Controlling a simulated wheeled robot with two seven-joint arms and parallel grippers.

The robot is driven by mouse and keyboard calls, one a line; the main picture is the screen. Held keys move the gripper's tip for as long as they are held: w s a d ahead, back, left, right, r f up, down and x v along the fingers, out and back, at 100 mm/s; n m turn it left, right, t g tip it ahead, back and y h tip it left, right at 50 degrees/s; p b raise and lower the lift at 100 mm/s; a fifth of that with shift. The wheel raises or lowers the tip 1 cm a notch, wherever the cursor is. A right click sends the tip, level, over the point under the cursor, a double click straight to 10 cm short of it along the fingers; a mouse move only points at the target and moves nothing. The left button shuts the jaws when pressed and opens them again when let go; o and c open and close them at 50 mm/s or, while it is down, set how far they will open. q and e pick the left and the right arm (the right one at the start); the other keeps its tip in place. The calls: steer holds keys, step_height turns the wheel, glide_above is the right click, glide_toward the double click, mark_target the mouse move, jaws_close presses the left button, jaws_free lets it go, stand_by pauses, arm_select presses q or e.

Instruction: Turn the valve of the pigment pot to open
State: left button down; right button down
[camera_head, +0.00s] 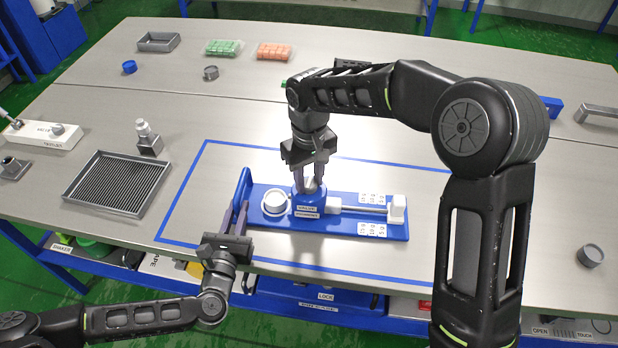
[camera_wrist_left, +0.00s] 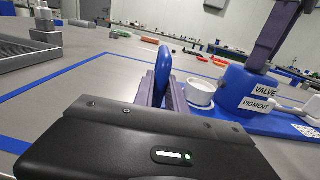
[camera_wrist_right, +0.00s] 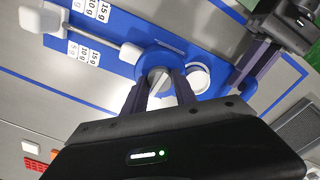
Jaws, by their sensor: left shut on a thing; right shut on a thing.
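The blue pigment pot (camera_head: 308,206), labelled VALVE and PIGMENT in the left wrist view (camera_wrist_left: 245,90), stands on a blue base (camera_head: 345,222). Its pale valve handle (camera_wrist_right: 157,78) lies between the fingers of my right gripper (camera_head: 311,181), which is shut on it from above. The fingers partly hide the handle, so its exact angle is unclear. My left gripper (camera_head: 239,215) is shut on the upright blue end plate (camera_wrist_left: 164,62) of the base. A small white round cup (camera_head: 275,203) sits on the base between the end plate and the pot.
A slide rod with a white block (camera_head: 397,208) and gram labels (camera_head: 372,230) runs right of the pot. My right arm crosses the table's right side. Blue tape outlines the work area.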

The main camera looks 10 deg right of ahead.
mark_target(309, 183)
steer(key=shift+n, duration=0.8)
steer(key=c, duration=1)
jaws_free()
step_height(309, 183, up, 12)
arm_select(q)
steer(key=c, duration=1.3)
jaws_free()
